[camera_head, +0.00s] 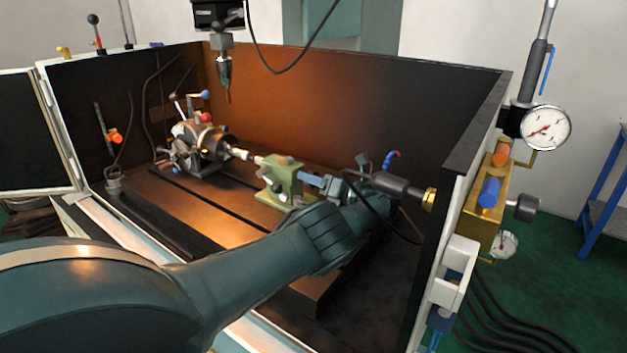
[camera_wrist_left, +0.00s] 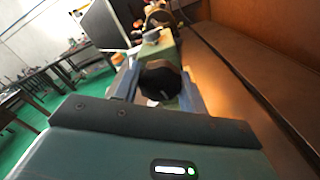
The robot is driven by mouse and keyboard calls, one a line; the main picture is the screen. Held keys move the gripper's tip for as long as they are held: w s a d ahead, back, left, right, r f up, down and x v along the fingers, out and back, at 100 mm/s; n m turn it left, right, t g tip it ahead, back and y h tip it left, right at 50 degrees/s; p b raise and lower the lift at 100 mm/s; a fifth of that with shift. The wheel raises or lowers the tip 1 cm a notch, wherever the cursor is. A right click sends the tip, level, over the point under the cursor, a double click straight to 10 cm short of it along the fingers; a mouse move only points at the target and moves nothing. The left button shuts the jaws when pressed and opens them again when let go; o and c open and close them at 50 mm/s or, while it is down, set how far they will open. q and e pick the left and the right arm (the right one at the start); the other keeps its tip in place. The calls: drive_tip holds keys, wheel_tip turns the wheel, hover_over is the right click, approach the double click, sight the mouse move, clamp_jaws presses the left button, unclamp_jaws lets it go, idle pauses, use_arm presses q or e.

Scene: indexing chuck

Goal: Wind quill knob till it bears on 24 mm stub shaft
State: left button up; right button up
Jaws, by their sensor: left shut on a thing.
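The stub shaft (camera_head: 238,153) is a short pale piece held level in the chuck (camera_head: 210,142) in the head view. The green tailstock (camera_head: 284,178) faces it from the right, and it also shows in the wrist view (camera_wrist_left: 158,48). Whether the tailstock's tip touches the shaft is too small to tell. The quill knob (camera_wrist_left: 160,80) is dark and round, at the tailstock's near end in the wrist view. My left gripper (camera_head: 314,181) is shut on the knob, with one finger on each side (camera_wrist_left: 158,88). The knob is hidden in the head view. My right gripper is not in view.
Dark enclosure walls (camera_head: 350,95) stand behind and to the right. A spindle tool (camera_head: 224,75) hangs above. A dark cylinder with a brass end (camera_head: 429,199) is close right of my left wrist. A dial gauge (camera_head: 545,128) stands outside the right wall. The bed's front left is clear.

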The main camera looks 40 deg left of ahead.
use_arm(q)
drive_tip(key=shift+f+m, duration=0.1)
drive_tip(key=shift+m, duration=0.9)
drive_tip(key=o, duration=1)
drive_tip(key=shift+c, duration=0.2)
drive_tip(key=d, duration=0.7)
drive_tip(key=shift+w+d+b, duration=0.3)
drive_tip(key=shift+w+b, duration=0.1)
